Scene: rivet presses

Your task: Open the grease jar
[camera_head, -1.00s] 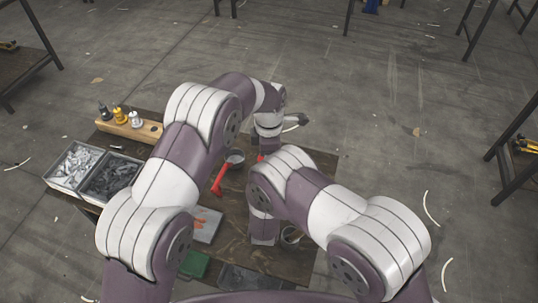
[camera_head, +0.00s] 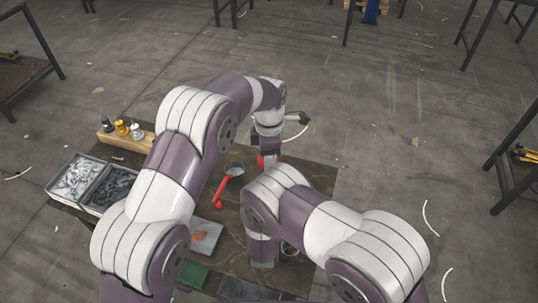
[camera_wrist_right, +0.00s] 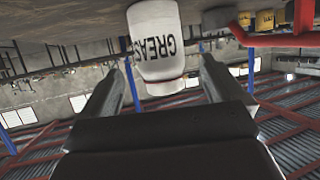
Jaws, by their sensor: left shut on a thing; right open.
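The grease jar (camera_wrist_right: 158,45) shows close up in the right wrist view, white with dark GREASE lettering that appears upside down. Its pale lid end (camera_wrist_right: 165,86) is toward the bottom of that picture. My right gripper (camera_wrist_right: 165,85) is open, with a finger on each side of the jar's lid end and visible gaps. In the head view the jar is hidden behind my arms. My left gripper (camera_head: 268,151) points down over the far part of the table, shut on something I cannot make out. A red part (camera_head: 268,161) shows just below it.
A red-handled tool (camera_head: 224,187) lies on the dark table (camera_head: 308,181). Bins of small parts (camera_head: 74,177) and a wooden block (camera_head: 143,140) with several bottles stand at the left. The table's right edge is mostly clear.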

